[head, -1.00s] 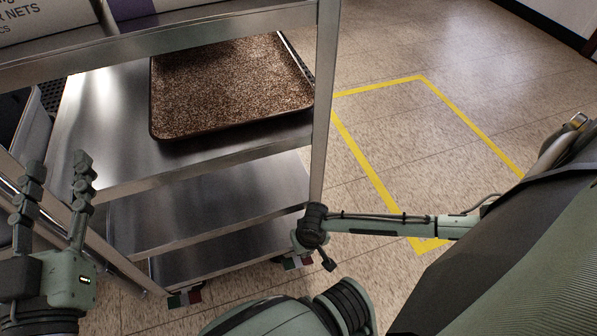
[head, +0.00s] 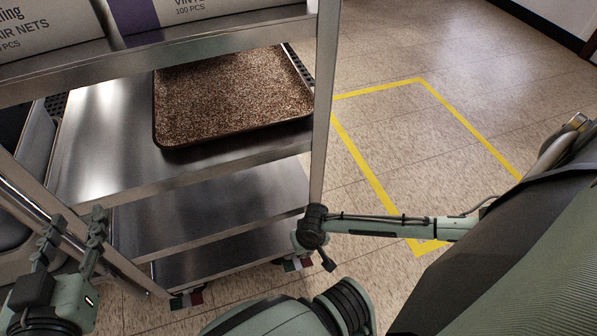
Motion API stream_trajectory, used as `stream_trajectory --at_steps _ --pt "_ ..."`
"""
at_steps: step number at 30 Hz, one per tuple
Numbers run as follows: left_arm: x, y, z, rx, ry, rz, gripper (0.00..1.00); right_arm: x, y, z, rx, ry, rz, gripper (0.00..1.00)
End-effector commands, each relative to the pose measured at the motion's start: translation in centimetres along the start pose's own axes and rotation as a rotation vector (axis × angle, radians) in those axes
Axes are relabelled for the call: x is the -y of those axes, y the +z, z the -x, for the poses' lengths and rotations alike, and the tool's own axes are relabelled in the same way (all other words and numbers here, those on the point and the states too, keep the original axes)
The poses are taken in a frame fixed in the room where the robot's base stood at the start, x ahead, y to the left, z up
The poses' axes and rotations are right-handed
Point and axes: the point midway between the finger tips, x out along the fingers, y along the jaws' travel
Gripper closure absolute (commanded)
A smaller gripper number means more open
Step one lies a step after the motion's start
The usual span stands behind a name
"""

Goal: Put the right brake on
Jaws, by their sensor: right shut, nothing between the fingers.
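A steel cart (head: 190,181) stands at the left and centre. Its right brake (head: 298,264), a small green, white and red piece, shows at the foot of the right post, partly hidden behind my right arm's end. A similar left brake (head: 187,299) shows at the cart's lower left corner. My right gripper (head: 329,263) is shut and empty, pointing down just to the right of the right brake; I cannot tell whether they touch. My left gripper (head: 78,217) is open and empty at the lower left, beside the cart's left post.
Boxes (head: 50,32) stand on top. A grey bin (head: 30,150) is at the left edge. Yellow tape (head: 375,180) marks clear floor right of the cart.

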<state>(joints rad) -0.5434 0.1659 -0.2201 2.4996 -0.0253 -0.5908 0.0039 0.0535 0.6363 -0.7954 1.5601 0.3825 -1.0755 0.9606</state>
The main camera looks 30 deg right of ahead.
Motion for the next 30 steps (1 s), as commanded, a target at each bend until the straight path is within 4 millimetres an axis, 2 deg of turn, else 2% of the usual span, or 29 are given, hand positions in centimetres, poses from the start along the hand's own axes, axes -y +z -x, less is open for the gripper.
stream_trajectory --at_steps 30 --pt "3.6 7.0 2.0 0.349 -0.074 -0.029 0.60 0.0 -0.2 1.3 0.000 0.000 0.000 1.00"
